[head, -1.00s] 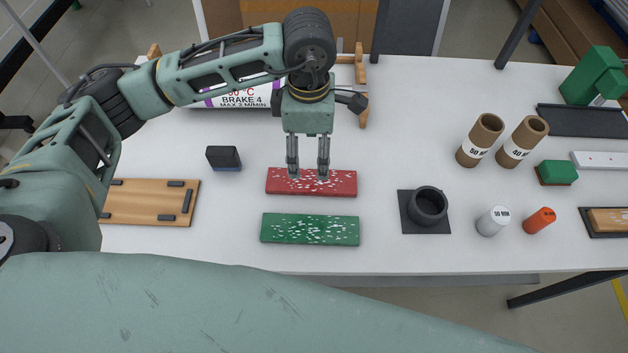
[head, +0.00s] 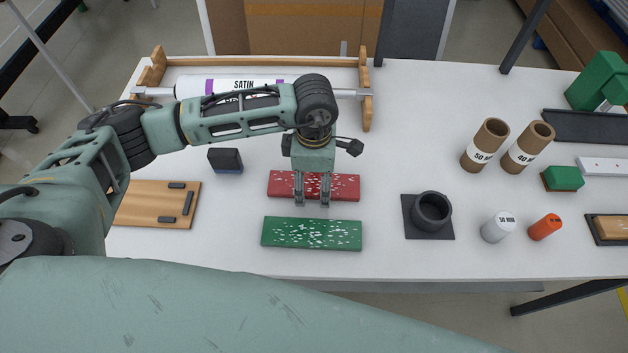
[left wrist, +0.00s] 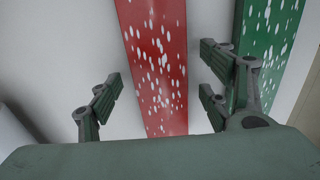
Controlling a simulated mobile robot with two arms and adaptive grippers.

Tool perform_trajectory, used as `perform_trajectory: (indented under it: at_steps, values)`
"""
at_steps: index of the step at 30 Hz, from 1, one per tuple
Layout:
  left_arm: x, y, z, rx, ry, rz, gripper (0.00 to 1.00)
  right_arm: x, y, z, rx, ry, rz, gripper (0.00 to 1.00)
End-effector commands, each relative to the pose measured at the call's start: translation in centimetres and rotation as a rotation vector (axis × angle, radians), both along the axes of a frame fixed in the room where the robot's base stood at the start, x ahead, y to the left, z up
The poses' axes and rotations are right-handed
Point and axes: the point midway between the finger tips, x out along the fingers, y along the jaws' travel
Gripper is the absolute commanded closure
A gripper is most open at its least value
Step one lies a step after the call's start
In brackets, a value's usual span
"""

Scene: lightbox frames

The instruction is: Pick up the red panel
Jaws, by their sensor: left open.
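The red panel (head: 345,186), a flat board with white specks, lies on the white table behind a similar green panel (head: 311,235). My left gripper (head: 312,203) is open and points down at the red panel, its fingers hiding part of the panel in the head view. In the left wrist view the red panel (left wrist: 158,60) runs between the spread fingers of the left gripper (left wrist: 160,88), with nothing gripped. The green panel (left wrist: 268,38) shows there on the right, partly behind the right-hand finger. Whether the fingertips touch anything is unclear. My right gripper is not in view.
A dark block (head: 225,160) and a wooden board (head: 150,208) lie left. A black cup on a square base (head: 432,212) stands right, with cardboard tubes (head: 485,145) beyond. A roll in a wooden rack (head: 367,100) is at the back. Bare table surrounds the panels.

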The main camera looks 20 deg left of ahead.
Motion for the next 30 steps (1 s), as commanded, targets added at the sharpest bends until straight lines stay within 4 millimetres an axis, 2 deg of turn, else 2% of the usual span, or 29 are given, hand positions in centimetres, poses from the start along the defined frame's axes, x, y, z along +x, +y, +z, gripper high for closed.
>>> perform_trajectory:
  at_steps: [7,25,30]
  values:
    - [0.02,-0.03,-0.22,-0.001,-0.001,-0.001,0.28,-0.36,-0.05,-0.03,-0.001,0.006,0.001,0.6]
    - [0.03,0.01,-0.17,0.0,-0.001,0.0,0.81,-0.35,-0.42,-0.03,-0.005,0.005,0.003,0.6]
    - [0.06,0.01,-0.12,0.0,-0.002,0.0,0.83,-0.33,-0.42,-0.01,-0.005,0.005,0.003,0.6]
